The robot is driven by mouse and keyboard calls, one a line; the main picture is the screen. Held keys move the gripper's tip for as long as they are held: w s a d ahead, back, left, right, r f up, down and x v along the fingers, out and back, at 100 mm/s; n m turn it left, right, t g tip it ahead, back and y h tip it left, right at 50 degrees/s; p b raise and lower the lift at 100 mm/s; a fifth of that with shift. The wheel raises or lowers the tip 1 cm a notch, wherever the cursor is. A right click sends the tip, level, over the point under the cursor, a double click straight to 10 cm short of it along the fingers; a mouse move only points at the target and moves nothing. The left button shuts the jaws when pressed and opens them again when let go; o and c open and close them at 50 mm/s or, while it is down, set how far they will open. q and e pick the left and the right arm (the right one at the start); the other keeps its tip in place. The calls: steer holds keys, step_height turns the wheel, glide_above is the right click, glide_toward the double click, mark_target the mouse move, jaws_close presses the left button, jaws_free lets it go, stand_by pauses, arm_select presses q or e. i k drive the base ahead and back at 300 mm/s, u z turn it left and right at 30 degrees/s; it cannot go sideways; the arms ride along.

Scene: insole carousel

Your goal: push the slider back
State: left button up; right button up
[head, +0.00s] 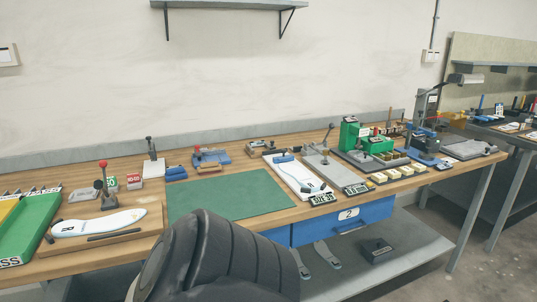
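A white measuring board (287,174) lies on the workbench right of the green mat. A blue block (284,158) sits across its far part; it looks like a slider. Small dark parts lie near the board's front end, beside a dark number display (323,199). A grey board (324,164) with an upright lever and its own display (356,189) stands just to the right. Which part is the task's slider is not certain at this size. Neither gripper can be made out, and nothing is seen touching the boards.
A large dark ribbed shape (235,255) fills the bottom middle and hides part of the bench front. The green mat (230,196) is bare. A white insole (98,223) lies on a wooden block at left. A blue drawer (345,222) is under the bench.

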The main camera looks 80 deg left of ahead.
mark_target(284, 159)
steer(key=k, duration=0.55)
steer(key=u, duration=1)
